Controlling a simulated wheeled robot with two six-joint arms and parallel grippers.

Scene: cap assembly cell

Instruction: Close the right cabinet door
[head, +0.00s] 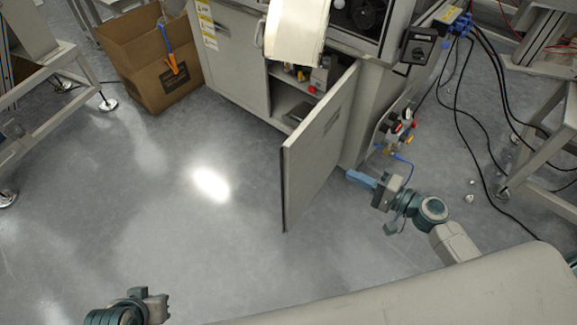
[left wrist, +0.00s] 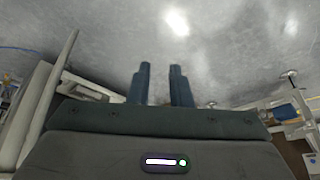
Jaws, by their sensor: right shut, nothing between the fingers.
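The right cabinet door (head: 318,150) is a pale grey panel that stands wide open, swung out from the cabinet toward me. Its free edge is at the lower left and its hinge side is by the cabinet's right end. My right gripper (head: 349,174) is shut and empty, just right of the door's outer face. I cannot tell whether its blue fingertips touch the door. My left gripper is far from the door, low at the left in the head view. In the left wrist view, its two blue fingers (left wrist: 159,70) stand apart with nothing between them.
The left cabinet door (head: 232,60) is closed. Small items lie on the cabinet shelf (head: 285,97). A cardboard box (head: 150,62) with a blue and orange tool stands left of the cabinet. Cables (head: 470,120) and a frame leg (head: 535,150) are at the right. The floor (head: 190,210) left of the door is clear.

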